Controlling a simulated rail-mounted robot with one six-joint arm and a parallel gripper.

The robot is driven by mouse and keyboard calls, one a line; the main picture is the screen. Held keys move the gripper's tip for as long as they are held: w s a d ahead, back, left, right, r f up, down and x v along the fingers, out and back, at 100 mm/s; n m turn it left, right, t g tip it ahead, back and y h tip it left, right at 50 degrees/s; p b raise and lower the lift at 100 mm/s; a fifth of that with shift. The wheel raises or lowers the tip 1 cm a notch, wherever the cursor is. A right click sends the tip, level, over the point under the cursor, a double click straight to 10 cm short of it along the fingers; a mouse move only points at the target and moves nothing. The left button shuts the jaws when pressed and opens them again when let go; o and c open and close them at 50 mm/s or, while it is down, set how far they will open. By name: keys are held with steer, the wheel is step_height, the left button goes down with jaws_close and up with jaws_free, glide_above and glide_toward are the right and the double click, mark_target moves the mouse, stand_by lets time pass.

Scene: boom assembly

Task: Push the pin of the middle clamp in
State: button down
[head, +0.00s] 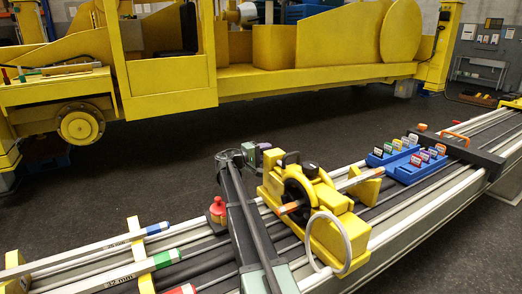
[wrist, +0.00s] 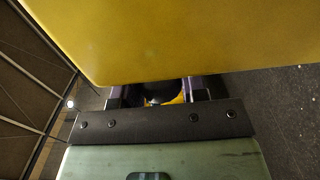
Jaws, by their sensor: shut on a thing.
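In the wrist view, my gripper (wrist: 158,92) has its two dark fingers beyond a black bolted plate. They are shut on a dark part (wrist: 158,97) with a bit of yellow and white beside it; I cannot tell what it is. A broad yellow surface (wrist: 180,40) fills the top of that view and hides much of the fingers' surroundings.
A yellow unit (head: 335,235) with a black wheel and pale cable sits on the rails, right of the crossbar. A red knob (head: 218,208) stands left of it. Blue trays (head: 405,162) with coloured tags lie to the right. A large yellow machine (head: 260,85) stands behind open dark floor.

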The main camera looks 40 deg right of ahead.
steer(key=shift+s+f, duration=0.1)
steer(key=shift+s, duration=0.1)
steer(key=c, duration=0.8)
jaws_free()
steer(key=shift+s+a, duration=0.1)
steer(key=shift+o, duration=0.5)
steer(key=w+a, duration=0.1)
steer(key=a, duration=0.9)
steer(key=shift+w+a, duration=0.3)
steer(key=shift+w, duration=0.1)
